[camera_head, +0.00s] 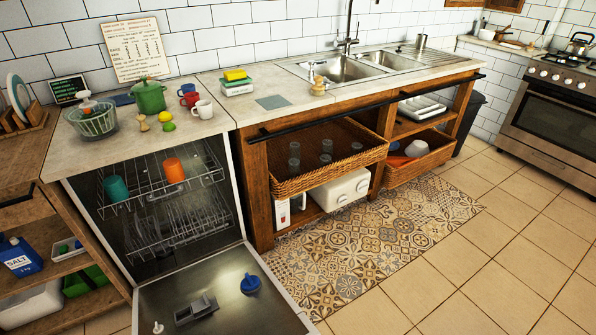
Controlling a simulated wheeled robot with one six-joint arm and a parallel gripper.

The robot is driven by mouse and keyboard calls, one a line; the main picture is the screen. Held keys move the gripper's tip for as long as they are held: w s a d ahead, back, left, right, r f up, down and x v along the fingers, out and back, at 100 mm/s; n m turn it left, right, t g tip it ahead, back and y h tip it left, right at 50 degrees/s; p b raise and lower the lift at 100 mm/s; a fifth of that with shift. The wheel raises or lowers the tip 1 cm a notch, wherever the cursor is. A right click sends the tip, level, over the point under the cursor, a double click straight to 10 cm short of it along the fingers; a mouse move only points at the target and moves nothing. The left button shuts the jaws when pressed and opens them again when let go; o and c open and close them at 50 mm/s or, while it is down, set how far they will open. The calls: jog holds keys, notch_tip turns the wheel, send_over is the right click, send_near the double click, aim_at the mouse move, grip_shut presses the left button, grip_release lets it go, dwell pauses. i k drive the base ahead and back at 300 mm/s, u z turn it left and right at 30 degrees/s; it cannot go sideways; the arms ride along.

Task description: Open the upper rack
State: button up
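The dishwasher stands open at the left of the head view, with its door (225,290) folded down flat. The wire upper rack (205,178) is in the upper part of the cavity, under the counter. It looks largely within the cavity; how far out it sits is hard to tell. A teal cup (115,188) and an orange cup (174,170) are in it. The wire lower rack (185,222) is below it, inside the tub. My gripper is not in view.
A blue round item (250,284) lies on the lowered door. Open shelves (60,245) stand close on the left. A wooden unit with a wicker basket (325,182) stands on the right. The patterned mat (370,235) and tiled floor (500,250) are clear.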

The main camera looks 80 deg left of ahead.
aim_at(154, 199)
jog(key=u, duration=1.05)
jog(key=i, duration=3.05)
jog(key=u, duration=2.7)
jog(key=i, duration=0.6)
jog(key=u, duration=0.95)
